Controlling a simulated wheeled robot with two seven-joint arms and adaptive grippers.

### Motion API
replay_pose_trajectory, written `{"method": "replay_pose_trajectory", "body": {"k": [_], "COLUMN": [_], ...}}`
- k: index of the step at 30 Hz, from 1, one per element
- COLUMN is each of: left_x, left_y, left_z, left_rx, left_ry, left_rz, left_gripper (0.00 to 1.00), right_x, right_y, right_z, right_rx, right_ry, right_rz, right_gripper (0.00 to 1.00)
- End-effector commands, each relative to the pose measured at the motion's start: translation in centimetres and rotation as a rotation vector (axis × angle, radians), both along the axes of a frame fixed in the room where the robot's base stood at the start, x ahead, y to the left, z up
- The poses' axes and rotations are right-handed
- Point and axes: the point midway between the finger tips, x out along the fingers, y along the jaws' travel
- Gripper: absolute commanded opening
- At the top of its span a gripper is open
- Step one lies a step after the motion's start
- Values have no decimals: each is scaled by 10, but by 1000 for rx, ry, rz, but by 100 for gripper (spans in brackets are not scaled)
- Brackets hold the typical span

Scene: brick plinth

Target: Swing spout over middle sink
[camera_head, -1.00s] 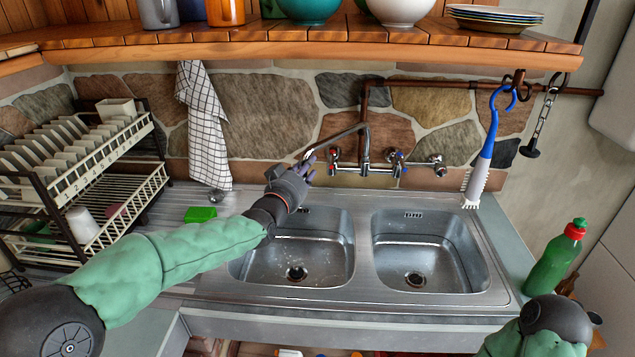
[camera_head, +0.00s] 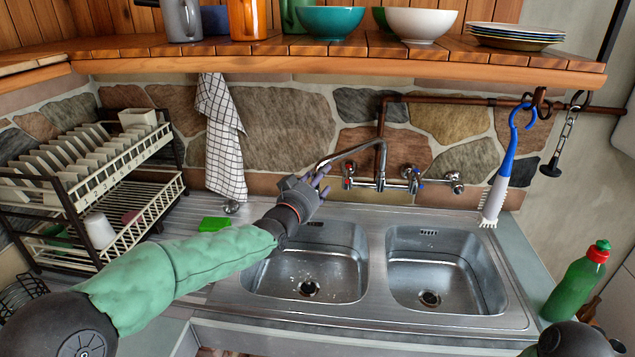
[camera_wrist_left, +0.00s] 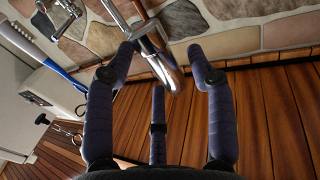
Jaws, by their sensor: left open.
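The chrome spout (camera_head: 350,152) curves from the wall tap out to the left, its end above the left basin (camera_head: 310,262). The right basin (camera_head: 445,270) lies beside it, with a steel divider between them. My left gripper (camera_head: 320,180) is at the spout's free end, above the back of the left basin. In the left wrist view the spout (camera_wrist_left: 165,65) runs between the open, dark fingers of my left gripper (camera_wrist_left: 162,75). I cannot tell whether any finger touches it. My right gripper is not in view.
Tap handles (camera_head: 415,180) sit on the wall right of the spout. A blue and white brush (camera_head: 505,165) hangs further right. A dish rack (camera_head: 90,190) stands left, a green sponge (camera_head: 213,224) on the drainer, a green bottle (camera_head: 578,280) at right. A wooden shelf (camera_head: 330,50) overhangs.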

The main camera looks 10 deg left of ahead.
Motion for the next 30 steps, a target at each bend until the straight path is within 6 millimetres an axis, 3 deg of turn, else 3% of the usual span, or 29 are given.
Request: {"method": "replay_pose_trajectory", "body": {"k": [8, 21, 30], "left_x": [-16, -85, -114], "left_y": [3, 18, 23], "left_z": [0, 1, 0], "left_rx": [1, 1, 0], "left_ry": [0, -1, -1], "left_rz": [0, 2, 1], "left_gripper": [55, 55, 55], "right_x": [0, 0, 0], "right_y": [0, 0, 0], "right_z": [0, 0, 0], "right_rx": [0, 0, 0], "right_ry": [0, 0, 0], "right_rz": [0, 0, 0], "right_gripper": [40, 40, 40]}}
